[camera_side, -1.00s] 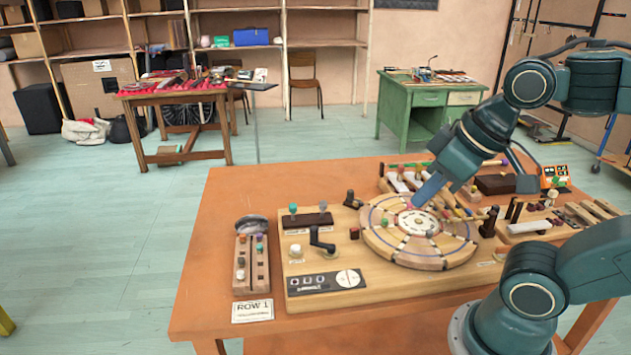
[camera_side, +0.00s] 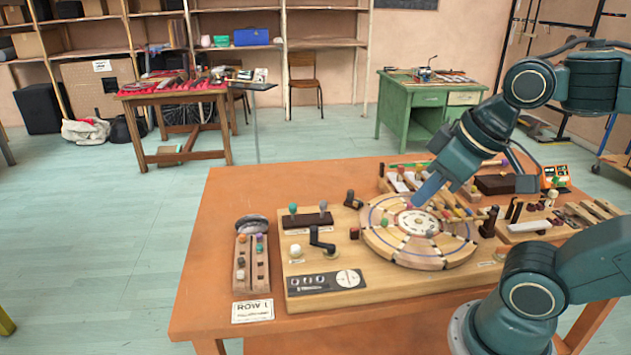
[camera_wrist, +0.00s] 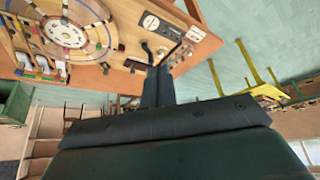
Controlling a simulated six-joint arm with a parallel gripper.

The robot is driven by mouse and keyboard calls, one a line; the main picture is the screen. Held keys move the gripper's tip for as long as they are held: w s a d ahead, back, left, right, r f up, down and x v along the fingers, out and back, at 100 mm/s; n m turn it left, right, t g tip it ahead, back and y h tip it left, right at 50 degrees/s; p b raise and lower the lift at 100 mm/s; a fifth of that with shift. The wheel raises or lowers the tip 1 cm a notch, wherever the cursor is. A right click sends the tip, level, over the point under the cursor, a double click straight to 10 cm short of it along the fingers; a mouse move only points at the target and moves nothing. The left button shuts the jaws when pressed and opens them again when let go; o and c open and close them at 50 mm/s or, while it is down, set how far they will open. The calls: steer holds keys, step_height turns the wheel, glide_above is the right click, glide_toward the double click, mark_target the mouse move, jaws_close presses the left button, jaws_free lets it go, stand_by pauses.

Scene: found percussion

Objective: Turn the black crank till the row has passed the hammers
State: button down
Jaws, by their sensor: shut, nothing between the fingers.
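The black crank (camera_side: 320,241) stands on the wooden board (camera_side: 375,293), left of the round wooden disc (camera_side: 447,254). It also shows in the wrist view (camera_wrist: 147,52), just beyond my fingertips in the picture. The disc carries dark ring lines and a few coloured pegs. My gripper (camera_side: 415,203) is above the disc in the side view, apart from the crank. In the wrist view my gripper (camera_wrist: 158,72) has its fingers together and holds nothing. The hammers (camera_side: 456,207) lie behind the disc, partly hidden by my arm.
A peg rack (camera_side: 241,288) with coloured pegs and a metal bowl (camera_side: 252,223) stand at the left, above a "ROW 1" card (camera_side: 252,311). A dark block with knobs (camera_side: 307,221) sits behind the crank. Wooden bars and dark posts (camera_side: 488,222) crowd the right side. The table's left front (camera_side: 215,290) is clear.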

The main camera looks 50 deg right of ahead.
steer(key=c, duration=1.3)
jaws_free()
steer(key=shift+w+r, duration=0.1)
steer(key=shift+w, duration=0.1)
steer(key=m+g, duration=0.6)
steer(key=m, duration=0.7)
glide_above(314, 227)
step_height(314, 227, down, 10)
step_height(314, 227, down, 14)
steer(key=shift+r, duration=0.15)
steer(key=shift+c, duration=0.2)
